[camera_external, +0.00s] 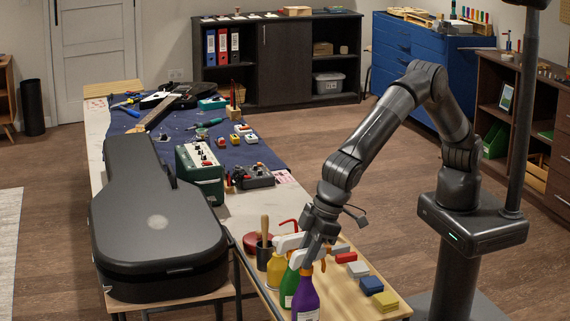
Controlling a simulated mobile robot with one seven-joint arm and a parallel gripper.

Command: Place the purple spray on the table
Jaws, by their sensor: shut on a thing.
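The purple spray (306,296) is a purple bottle with a white and orange trigger head, at the front of the picture by the front part of the light wooden table (345,300). My gripper (314,250) points down at its head and is shut on it. The bottle's base is cut off by the lower picture edge, so I cannot tell whether it touches a surface. A green spray bottle (289,287) stands close beside it on the left, partly hidden. A yellow bottle (275,270) stands behind the green one.
On the wooden table are red (346,257), blue (371,284) and yellow (385,301) blocks and a dark cup (264,256) with a wooden handle. A long workbench with a black guitar case (155,225), a green amplifier (200,172) and tools adjoins at the left. Open floor (320,150) lies behind.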

